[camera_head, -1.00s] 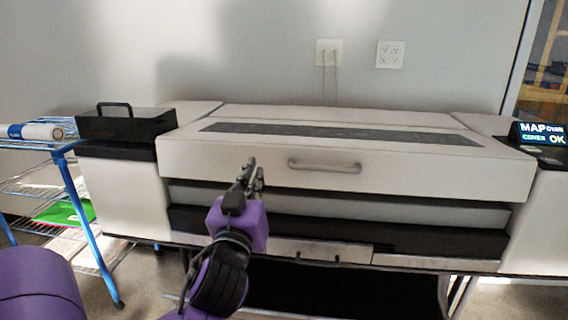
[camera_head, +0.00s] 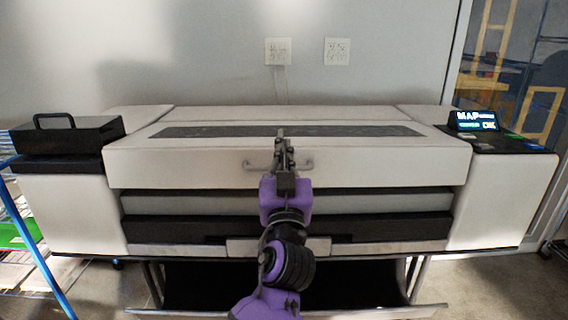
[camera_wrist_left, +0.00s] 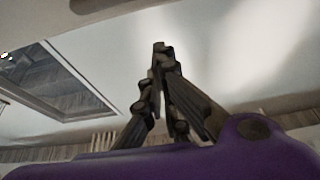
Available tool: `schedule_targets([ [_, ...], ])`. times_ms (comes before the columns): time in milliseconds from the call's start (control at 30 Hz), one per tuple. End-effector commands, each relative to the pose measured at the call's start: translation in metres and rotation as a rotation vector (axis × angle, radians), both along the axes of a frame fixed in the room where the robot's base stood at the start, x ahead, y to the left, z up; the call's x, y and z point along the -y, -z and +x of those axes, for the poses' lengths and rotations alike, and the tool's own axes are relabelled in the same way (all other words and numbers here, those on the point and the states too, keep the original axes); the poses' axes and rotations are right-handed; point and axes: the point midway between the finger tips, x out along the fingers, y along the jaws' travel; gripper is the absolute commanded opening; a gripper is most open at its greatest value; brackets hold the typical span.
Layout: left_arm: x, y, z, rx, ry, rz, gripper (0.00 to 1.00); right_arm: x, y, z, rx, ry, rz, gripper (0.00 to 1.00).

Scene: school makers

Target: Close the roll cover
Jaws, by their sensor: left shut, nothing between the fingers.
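The roll cover (camera_head: 380,172) is the long white front panel of a large white plotter (camera_head: 60,205). A grey bar handle (camera_head: 306,164) is at the middle of its front face, partly hidden by my left gripper. A dark gap and a grey band show below the cover's lower edge. My left gripper (camera_head: 281,133) is shut and empty, pointing up in front of the cover and handle. I cannot tell whether it touches them. In the left wrist view its fingers (camera_wrist_left: 160,48) meet at the tips, with nothing between them. My right gripper is not in view.
A small lit display (camera_head: 475,121) sits on the plotter's right end. A black box with a handle (camera_head: 66,136) is on the left end. A blue-framed wire rack (camera_head: 30,235) stands at the left. Wall outlets (camera_head: 337,51) are behind. Open floor lies at the right.

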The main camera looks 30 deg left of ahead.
Motion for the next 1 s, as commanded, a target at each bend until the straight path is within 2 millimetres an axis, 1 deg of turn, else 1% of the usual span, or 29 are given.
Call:
schedule_targets([
  [33, -0.005, -0.008, 0.009, 0.002, -0.001, 0.006, 0.0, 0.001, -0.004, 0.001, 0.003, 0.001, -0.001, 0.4],
  [67, -0.008, -0.011, 0.013, 0.003, 0.0, 0.005, 0.0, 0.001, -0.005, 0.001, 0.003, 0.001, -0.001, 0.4],
  [100, -0.011, -0.009, 0.018, 0.001, 0.0, 0.003, 0.0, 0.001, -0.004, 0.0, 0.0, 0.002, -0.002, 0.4],
  [133, -0.01, 0.004, 0.017, -0.005, 0.0, 0.001, 0.0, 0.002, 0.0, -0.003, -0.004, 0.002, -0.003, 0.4],
  [200, -0.01, 0.017, 0.017, -0.006, 0.0, -0.001, 0.0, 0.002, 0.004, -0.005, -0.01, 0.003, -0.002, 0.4],
  [300, -0.01, 0.027, 0.017, -0.005, 0.0, 0.0, 0.0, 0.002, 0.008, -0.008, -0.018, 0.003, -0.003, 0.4],
  [433, -0.01, 0.033, 0.017, -0.003, 0.0, -0.002, 0.0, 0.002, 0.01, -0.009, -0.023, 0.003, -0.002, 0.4],
  [833, -0.01, 0.035, 0.017, 0.0, 0.001, 0.0, 0.0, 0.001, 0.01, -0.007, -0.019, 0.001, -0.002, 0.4],
  [933, -0.01, 0.042, 0.017, 0.005, 0.001, 0.003, 0.0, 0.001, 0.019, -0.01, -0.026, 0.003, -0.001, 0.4],
  [1000, -0.01, 0.05, 0.017, 0.011, 0.001, 0.009, 0.0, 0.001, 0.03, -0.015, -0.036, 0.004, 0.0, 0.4],
])
